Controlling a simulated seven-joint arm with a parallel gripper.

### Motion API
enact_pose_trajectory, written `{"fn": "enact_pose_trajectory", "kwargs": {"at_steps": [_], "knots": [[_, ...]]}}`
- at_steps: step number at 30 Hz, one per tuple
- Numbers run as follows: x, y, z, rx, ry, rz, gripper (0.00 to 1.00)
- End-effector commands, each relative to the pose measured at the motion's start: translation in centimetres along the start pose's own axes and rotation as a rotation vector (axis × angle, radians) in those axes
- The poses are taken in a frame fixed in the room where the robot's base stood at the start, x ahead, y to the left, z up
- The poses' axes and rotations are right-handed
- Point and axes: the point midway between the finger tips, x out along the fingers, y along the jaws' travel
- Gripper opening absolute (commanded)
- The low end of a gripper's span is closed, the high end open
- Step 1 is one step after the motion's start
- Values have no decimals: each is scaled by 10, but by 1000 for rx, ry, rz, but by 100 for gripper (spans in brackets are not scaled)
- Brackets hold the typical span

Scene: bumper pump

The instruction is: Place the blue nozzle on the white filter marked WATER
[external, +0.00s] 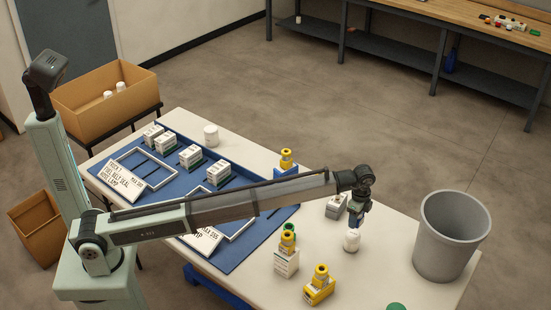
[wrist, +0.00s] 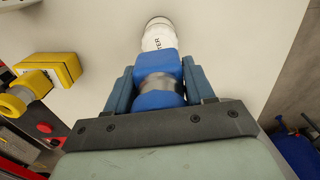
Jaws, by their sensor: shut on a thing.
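My gripper (external: 355,217) is low over the right part of the table. In the wrist view, its two dark blue fingers (wrist: 160,85) are closed on the sides of a blue nozzle (wrist: 158,68) with a grey metallic collar. A white filter (wrist: 157,34) shows just beyond the nozzle, with the letters "TER" readable and the rest hidden. In the external view, the white filter (external: 351,241) stands upright on the table directly below my gripper. The nozzle appears lined up over the filter; whether they touch I cannot tell.
A grey bin (external: 452,236) stands right of the filter. Yellow-topped pieces (external: 320,286) and a white-and-yellow block (external: 286,262) are at the front left of it. A grey-white block (external: 335,206) is close behind. A blue mat (external: 255,248) with white frames covers the table's left.

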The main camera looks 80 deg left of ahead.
Motion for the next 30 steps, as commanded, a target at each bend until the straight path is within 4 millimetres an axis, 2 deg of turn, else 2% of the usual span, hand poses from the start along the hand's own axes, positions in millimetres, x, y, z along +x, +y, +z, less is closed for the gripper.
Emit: {"fn": "enact_pose_trajectory", "kwargs": {"at_steps": [15, 27, 28, 30], "knots": [[51, 0, 0, 0, 0, 0, 14], [54, 0, 0, 0, 0, 0, 14], [54, 0, 0, 0, 0, 0, 55], [54, 0, 0, 0, 0, -1, 62]]}}
